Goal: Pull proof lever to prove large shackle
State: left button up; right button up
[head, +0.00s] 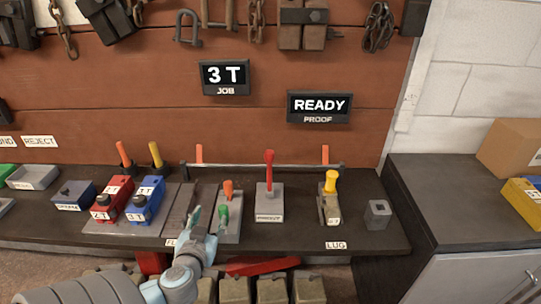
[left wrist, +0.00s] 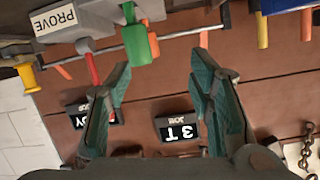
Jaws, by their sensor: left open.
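The red proof lever (head: 269,170) stands upright on a grey block (head: 270,203) on the bench. In the left wrist view, the lever (left wrist: 92,68) and its PROVE label (left wrist: 55,23) show at upper left. My left gripper (head: 206,217) is open, left of the lever and near a green handle (head: 222,215). In the left wrist view, its two teal fingers (left wrist: 164,56) are spread with nothing held between them. A shackle (head: 188,28) hangs on the wall; I cannot tell whether it is the large one. My right gripper is not in view.
Signs read 3 T (head: 224,76) and READY (head: 319,105). An orange handle (head: 228,189) stands beside the green one. A yellow-topped pin (head: 331,181) stands near the LUG label (head: 336,245). Red (head: 109,201) and blue (head: 146,203) blocks sit left. A rail (head: 300,166) runs behind the lever.

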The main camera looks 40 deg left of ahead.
pick_arm(q)
jog(key=w+r+m+t+h, duration=0.2)
jog(key=w+r+t+h, duration=0.1)
jog(key=w+r+t, duration=0.25)
jog(key=m+h+b, duration=0.2)
jog(key=h+b, duration=0.2)
send_near(266, 157)
jog(key=w+f, duration=0.1)
jog(key=w, duration=0.2)
jog(key=w+p, duration=0.2)
jog(key=w+a+p, duration=0.1)
jog(key=shift+w+r+t, duration=0.3)
jog(key=shift+t, duration=0.05)
jog(key=w+p, duration=0.3)
jog(key=p, duration=0.2)
jog(key=shift+w+p, duration=0.35)
jog(key=shift+w, duration=0.05)
jog(key=shift+w+f+h+p, duration=0.15)
jog(key=shift+w+h+p, duration=0.15)
jog(key=shift+w+p, duration=0.3)
jog(key=shift+w+f, duration=0.1)
jog(key=shift+f, duration=0.1)
jog(key=shift+c, duration=0.6)
